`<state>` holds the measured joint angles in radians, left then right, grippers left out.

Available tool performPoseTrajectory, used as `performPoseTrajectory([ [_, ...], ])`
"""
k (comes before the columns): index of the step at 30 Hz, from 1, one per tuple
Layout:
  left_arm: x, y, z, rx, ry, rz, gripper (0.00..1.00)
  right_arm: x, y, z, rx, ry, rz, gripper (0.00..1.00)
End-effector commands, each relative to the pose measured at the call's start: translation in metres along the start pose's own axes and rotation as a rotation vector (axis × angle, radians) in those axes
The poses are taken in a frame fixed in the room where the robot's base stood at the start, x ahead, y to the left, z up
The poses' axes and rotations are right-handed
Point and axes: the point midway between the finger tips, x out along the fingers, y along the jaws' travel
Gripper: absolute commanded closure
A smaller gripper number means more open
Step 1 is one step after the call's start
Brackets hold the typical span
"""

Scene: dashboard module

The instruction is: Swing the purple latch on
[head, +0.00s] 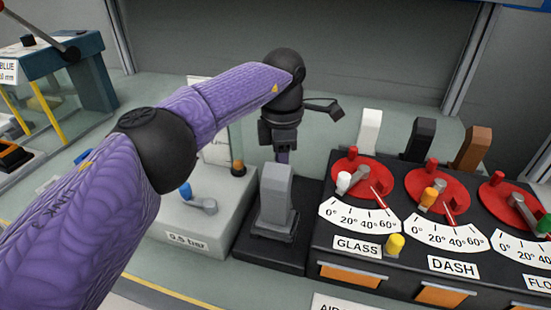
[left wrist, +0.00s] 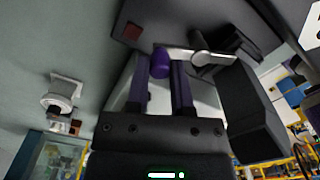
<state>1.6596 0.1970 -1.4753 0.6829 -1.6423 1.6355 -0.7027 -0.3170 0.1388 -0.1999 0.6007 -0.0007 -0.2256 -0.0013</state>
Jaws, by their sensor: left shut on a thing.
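In the left wrist view the purple latch knob (left wrist: 160,64) sits between the two fingers of my left gripper (left wrist: 163,78). The gripper is shut on it. A pale metal lever runs from the knob to the right, to a rounded grey pivot (left wrist: 203,56) on a dark housing. In the head view my left arm reaches in from the left and my left gripper (head: 283,156) points down behind a grey upright block. The latch is hidden there by the gripper and the block. My right gripper is not in view.
The grey block (head: 275,195) stands close in front of the gripper. A box labelled 0.5 bar (head: 190,237) with a blue-tipped lever is to its left. A black panel with red dials (head: 358,178) and upright levers is to the right.

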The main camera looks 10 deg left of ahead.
Motion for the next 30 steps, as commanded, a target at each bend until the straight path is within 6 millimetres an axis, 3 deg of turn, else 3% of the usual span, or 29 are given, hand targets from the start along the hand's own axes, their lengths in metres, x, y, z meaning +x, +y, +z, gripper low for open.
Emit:
performPoseTrajectory([
  [15,0.000,-0.002,0.015,0.351,0.000,0.002,1.00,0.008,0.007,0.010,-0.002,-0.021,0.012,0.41],
  [30,-0.001,-0.004,0.019,0.435,-0.001,0.002,1.00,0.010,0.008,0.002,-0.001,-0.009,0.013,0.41],
])
